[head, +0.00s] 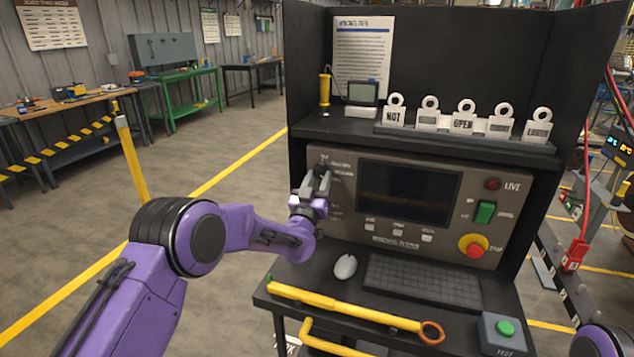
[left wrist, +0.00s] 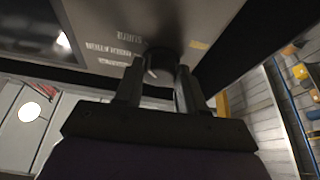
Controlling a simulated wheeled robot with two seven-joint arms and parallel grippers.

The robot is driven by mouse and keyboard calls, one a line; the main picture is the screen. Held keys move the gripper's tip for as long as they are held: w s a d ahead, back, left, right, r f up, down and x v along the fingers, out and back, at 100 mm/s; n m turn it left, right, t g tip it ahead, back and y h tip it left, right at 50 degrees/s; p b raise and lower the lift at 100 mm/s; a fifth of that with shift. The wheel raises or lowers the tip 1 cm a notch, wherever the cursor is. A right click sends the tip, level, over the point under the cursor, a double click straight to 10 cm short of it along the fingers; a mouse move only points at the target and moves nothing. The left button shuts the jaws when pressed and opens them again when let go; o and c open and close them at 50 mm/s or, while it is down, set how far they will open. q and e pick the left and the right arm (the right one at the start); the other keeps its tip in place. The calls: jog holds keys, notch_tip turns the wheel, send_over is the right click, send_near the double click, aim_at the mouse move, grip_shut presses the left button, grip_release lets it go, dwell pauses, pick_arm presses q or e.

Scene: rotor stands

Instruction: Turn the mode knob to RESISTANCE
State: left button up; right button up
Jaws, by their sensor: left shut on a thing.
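The mode knob is a dark round knob with a light pointer mark, seen in the left wrist view (left wrist: 161,64) between my fingers. It sits on the grey panel of the tester (head: 400,243), left of the dark screen (head: 408,192). My left gripper (head: 322,178) is shut on the knob, one finger on each side; its fingertips also show in the left wrist view (left wrist: 161,70). In the head view my gripper mostly hides the knob. The labels around it are too small and blurred to read, so its setting is unclear. My right gripper is out of view.
Right of the screen are a green switch (head: 485,212) and a red stop button (head: 473,246). Below lie a keyboard (head: 424,284), a white mouse (head: 345,266) and a yellow bar (head: 350,308). Tags (head: 463,119) stand on the shelf above. Dark side walls enclose the panel.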

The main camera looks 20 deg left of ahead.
pick_arm(q)
jog(key=n+y+b, duration=0.1)
jog(key=n, duration=0.1)
jog(key=n+y+b, duration=0.1)
jog(key=n, duration=0.1)
jog(key=shift+d+f+n, duration=0.1)
jog(key=shift+d+n, duration=0.05)
jog(key=shift+n, duration=0.15)
jog(key=n+g+y, duration=0.1)
jog(key=n, duration=0.2)
jog(key=n+y+b, duration=0.1)
jog(key=n+y, duration=0.1)
jog(key=n, duration=0.1)
jog(key=shift+d+r+g, duration=0.15)
jog(key=shift+r+g, duration=0.05)
jog(key=shift+g, duration=0.2)
jog(key=n+g, duration=0.1)
jog(key=n, duration=0.1)
jog(key=n+y, duration=0.1)
jog(key=n, duration=0.2)
jog(key=shift+d+r+n+g+b, duration=0.2)
jog(key=shift+n+g+b, duration=0.1)
jog(key=shift+g+b, duration=0.1)
jog(key=n+g, duration=0.1)
jog(key=n, duration=0.3)
jog(key=shift+r+n+g+y, duration=0.2)
jog(key=shift+n+g+y, duration=0.1)
jog(key=shift+n+g, duration=0.1)
jog(key=o, duration=1.1)
jog(key=shift+c, duration=0.2)
